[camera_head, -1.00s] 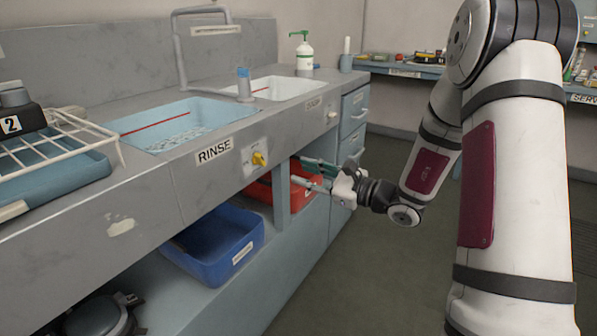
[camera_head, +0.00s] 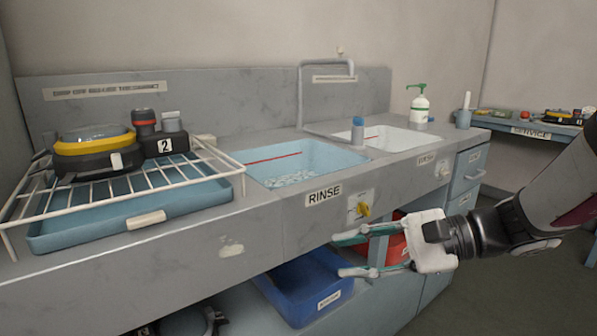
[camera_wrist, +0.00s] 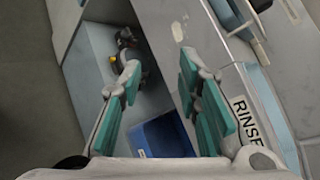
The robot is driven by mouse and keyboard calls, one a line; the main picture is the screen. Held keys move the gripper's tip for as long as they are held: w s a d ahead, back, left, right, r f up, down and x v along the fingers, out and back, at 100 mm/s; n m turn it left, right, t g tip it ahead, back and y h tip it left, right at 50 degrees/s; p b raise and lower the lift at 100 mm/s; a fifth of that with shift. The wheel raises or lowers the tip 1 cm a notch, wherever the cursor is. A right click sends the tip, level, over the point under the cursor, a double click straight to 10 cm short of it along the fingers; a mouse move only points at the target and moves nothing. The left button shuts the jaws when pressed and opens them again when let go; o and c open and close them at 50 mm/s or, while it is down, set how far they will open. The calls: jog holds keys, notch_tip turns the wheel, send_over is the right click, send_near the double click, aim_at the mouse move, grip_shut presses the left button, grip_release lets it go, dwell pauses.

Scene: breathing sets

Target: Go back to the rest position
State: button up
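My gripper (camera_head: 352,254) is in front of the counter, just below and beside the yellow valve knob (camera_head: 363,210) of the rinse basin. Its two fingers with green pads point left and stand apart, with nothing between them. In the wrist view my gripper (camera_wrist: 157,72) is also open and empty. It faces along the counter front, with the blue bin below. I cannot tell whether a finger touches the counter front.
The rinse basin (camera_head: 300,160) holds shallow water. A wire rack (camera_head: 140,185) with breathing gear stands left. A blue bin (camera_head: 305,285) and a red bin (camera_head: 397,240) sit on the lower shelf. A service table (camera_head: 530,129) stands at the back right. Floor is open right.

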jog(key=s+a+n+g+h, duration=0.1)
jog(key=s+n+g+h, duration=0.5)
jog(key=s, duration=1)
jog(key=s+d+f+n+t+h, duration=0.3)
jog(key=s+d+n+h, duration=0.35)
jog(key=s+d, duration=0.35)
notch_tip(320, 180, up, 29)
jog(key=d+t+h+p, duration=0.1)
jog(key=t+p, duration=0.2)
jog(key=p, duration=2.4)
jog(key=shift+d+m+t, duration=0.15)
jog(key=shift+m+t, duration=0.2)
jog(key=shift+t, duration=0.05)
jog(key=shift+r, duration=0.1)
